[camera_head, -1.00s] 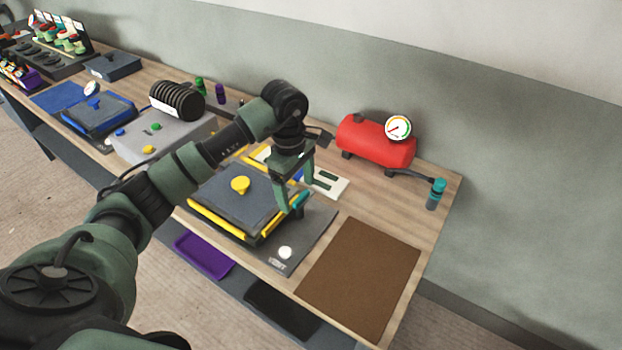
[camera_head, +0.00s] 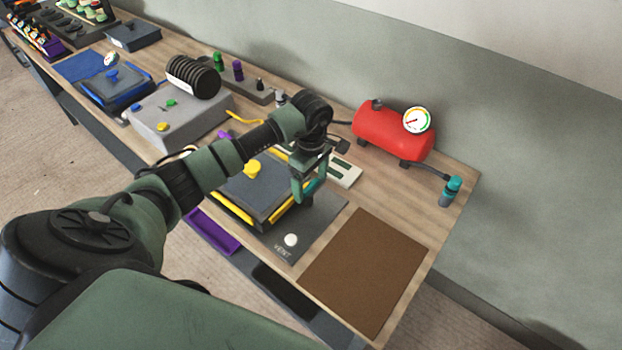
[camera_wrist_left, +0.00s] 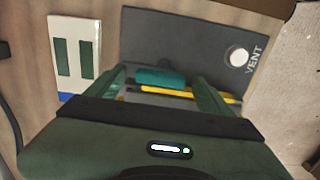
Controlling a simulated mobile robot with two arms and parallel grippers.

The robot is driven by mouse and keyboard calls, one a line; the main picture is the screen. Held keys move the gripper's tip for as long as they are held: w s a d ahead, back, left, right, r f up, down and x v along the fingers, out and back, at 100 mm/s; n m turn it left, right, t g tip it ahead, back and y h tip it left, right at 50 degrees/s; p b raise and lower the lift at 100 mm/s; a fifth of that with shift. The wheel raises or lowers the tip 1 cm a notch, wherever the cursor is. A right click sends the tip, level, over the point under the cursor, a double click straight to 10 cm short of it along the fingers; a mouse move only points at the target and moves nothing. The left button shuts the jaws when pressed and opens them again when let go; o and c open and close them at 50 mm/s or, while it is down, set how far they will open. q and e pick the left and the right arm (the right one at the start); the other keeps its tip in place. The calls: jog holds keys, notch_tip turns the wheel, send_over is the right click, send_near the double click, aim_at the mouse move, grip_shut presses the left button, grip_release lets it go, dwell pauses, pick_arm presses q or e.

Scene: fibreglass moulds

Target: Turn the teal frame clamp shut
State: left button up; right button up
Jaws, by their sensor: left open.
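The teal frame clamp (camera_head: 313,187) is at the right side of the dark mould frame with yellow edge bars (camera_head: 232,209). My left gripper (camera_head: 308,192) is over it, pointing down. In the left wrist view the teal clamp (camera_wrist_left: 160,77) lies crosswise between the two spread fingers of my open left gripper (camera_wrist_left: 161,84). My right gripper is not in view.
A white knob (camera_head: 291,240) marked VENT is on the dark base plate, near the clamp. A yellow knob (camera_head: 252,169) stands on the mould lid. A red tank (camera_head: 392,131) with a gauge is behind. A brown mat (camera_head: 366,270) lies clear at the right.

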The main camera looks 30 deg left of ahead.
pick_arm(q)
jog(key=c, duration=1.3)
jog(key=shift+c, duration=0.4)
jog(key=shift+a+f+n+b, duration=0.15)
jog(key=shift+n+b, duration=1.3)
jog(key=shift+n, duration=0.05)
jog(key=n+b, duration=0.2)
jog(key=n, duration=0.2)
jog(key=shift+s+a+n, duration=0.1)
jog(key=shift+n, duration=0.2)
jog(key=n+b, duration=0.2)
jog(key=n, duration=0.2)
jog(key=shift+a, duration=0.1)
jog(key=shift+s+r+n+b, duration=0.1)
jog(key=shift+n+b, duration=0.25)
jog(key=shift+n, duration=1)
jog(key=shift+s+r+n+b, duration=0.1)
jog(key=shift+n+b, duration=0.2)
jog(key=shift+n, duration=1.05)
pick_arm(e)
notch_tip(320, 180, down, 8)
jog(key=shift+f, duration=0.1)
